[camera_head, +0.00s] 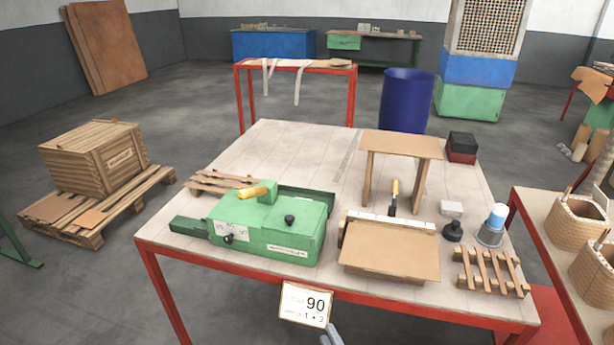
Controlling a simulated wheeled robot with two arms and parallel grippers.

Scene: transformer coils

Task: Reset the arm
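A small grey part of my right gripper (332,335) shows at the bottom edge, just right of the white card marked 90 (306,304). It is in front of and below the table's (300,142) front edge, apart from the things on the table. Most of this gripper is cut off by the frame, so I cannot tell whether it is open or shut, or whether it holds anything. My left gripper is not in view. A green machine (295,225) with a yellow handle (253,192) stands on the table at the left front.
A cardboard piece (390,250), a small wooden stand (402,147), a wooden rack (490,270), a black stamp-like tool (453,232) and a blue-capped cup (490,236) stand on the table's right side. Baskets (572,222) stand on a table at right. The table's back left is clear.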

